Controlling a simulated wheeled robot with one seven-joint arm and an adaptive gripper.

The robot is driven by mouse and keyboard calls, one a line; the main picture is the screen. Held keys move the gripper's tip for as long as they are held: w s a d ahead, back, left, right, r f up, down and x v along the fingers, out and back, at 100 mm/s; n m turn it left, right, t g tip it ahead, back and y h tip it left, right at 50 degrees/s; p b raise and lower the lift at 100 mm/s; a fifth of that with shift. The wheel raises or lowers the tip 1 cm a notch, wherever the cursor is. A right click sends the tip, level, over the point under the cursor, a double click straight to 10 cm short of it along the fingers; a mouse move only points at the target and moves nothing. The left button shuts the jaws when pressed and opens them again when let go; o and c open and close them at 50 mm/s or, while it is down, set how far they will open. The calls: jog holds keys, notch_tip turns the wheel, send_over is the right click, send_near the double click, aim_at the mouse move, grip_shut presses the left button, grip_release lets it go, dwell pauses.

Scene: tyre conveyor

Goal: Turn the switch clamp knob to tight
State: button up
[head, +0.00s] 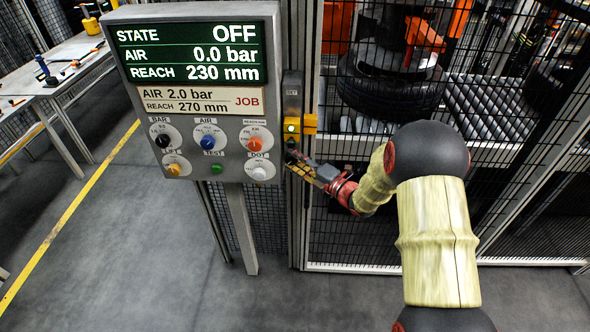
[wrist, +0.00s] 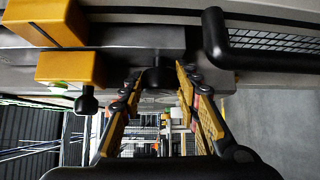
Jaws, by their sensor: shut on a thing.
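The yellow and grey switch (head: 309,124) is mounted on the fence post, right of the control panel, with a small green light on it. My gripper (head: 292,157) reaches in from the right, just below the switch. In the wrist view, a dark round knob (wrist: 158,78), which looks like the clamp knob, sits under the grey switch body between the fingertips of my gripper (wrist: 158,80). The gripper is shut on this knob. The knob is hidden by the gripper in the head view, and any tightness marking on it is unreadable.
The control panel (head: 205,100) shows STATE OFF, AIR 0.0 bar and REACH 230 mm. A black handle (wrist: 262,62) lies right of the fingers in the wrist view; a yellow block with a black ball (wrist: 88,103) lies left. Behind the mesh fence is a tyre (head: 385,92).

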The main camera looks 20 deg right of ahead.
jog(key=shift+f+m+t+b, duration=0.35)
jog(key=shift+m+t+b, duration=0.25)
jog(key=shift+b, duration=0.95)
jog(key=shift+r+y+b, duration=0.15)
jog(key=shift+y+b, duration=0.15)
jog(key=o, duration=0.9)
jog(key=shift+s, duration=0.1)
jog(key=v, duration=1.1)
jog(key=shift+s+d, duration=0.15)
jog(key=shift+s, duration=0.2)
